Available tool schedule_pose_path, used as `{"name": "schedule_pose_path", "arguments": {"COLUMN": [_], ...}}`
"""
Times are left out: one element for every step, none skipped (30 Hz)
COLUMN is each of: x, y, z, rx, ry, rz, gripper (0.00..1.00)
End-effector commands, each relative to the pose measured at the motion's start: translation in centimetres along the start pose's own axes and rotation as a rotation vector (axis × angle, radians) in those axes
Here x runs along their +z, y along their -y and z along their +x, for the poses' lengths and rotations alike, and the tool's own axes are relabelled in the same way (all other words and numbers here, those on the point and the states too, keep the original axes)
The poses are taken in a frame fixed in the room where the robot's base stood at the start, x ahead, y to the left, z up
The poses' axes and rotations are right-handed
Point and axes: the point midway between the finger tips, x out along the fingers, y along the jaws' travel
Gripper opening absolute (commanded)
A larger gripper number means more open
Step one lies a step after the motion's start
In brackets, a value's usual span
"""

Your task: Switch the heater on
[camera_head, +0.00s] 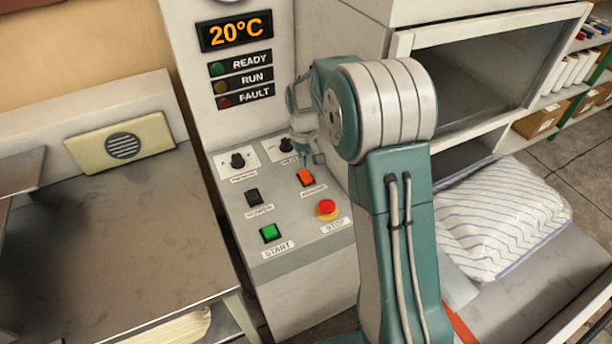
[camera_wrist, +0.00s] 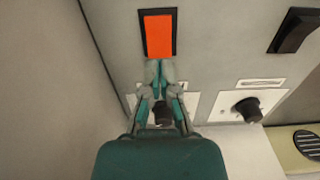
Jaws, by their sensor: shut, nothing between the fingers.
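The control panel (camera_head: 285,258) has an orange rocker switch (camera_head: 305,178) at its right, with a label too small to read surely. In the wrist view the orange switch (camera_wrist: 158,36) sits in a black frame. My gripper (camera_head: 303,160) is shut and empty, its fingertips (camera_wrist: 160,66) at the switch's near edge; whether they touch it I cannot tell. The display (camera_head: 236,31) reads 20°C, above the READY, RUN and FAULT lamps.
A black rocker switch (camera_head: 253,196), a green START button (camera_head: 269,232) and a red STOP button (camera_head: 326,208) share the panel. Two black knobs (camera_head: 238,160) (camera_head: 286,145) sit behind. A striped pillow (camera_head: 505,215) lies at right; a metal table (camera_head: 110,235) stands at left.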

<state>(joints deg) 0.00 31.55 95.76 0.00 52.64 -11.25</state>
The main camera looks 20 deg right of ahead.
Motion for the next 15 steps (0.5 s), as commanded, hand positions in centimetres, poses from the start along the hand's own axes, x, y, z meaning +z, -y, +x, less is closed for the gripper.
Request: {"name": "schedule_pose_path", "arguments": {"x": [0.01,0.01,0.01,0.01,0.01,0.01,0.01,0.01,0.01,0.01,0.01,0.01,0.01,0.01,0.01], "y": [0.00,0.00,0.00,0.00,0.00,0.00,0.00,0.00,0.00,0.00,0.00,0.00,0.00,0.00,0.00], "z": [0.10,0.14,0.20,0.24,0.28,0.33,0.38,0.42,0.47,0.51,0.55,0.60,0.64,0.68,0.73], "rx": [0.000,0.000,0.000,0.000,0.000,0.000,0.000,0.000,0.000,0.000,0.000,0.000,0.000,0.000,0.000], "ry": [0.001,0.001,0.001,0.001,0.001,0.001,0.001,0.001,0.001,0.001,0.001,0.001,0.001,0.001,0.001], "rz": [0.000,0.000,0.000,0.000,0.000,0.000,0.000,0.000,0.000,0.000,0.000,0.000,0.000,0.000,0.000], "gripper": [0.00,0.00,0.00,0.00,0.00,0.00,0.00,0.00,0.00,0.00,0.00,0.00,0.00,0.00,0.00]}}
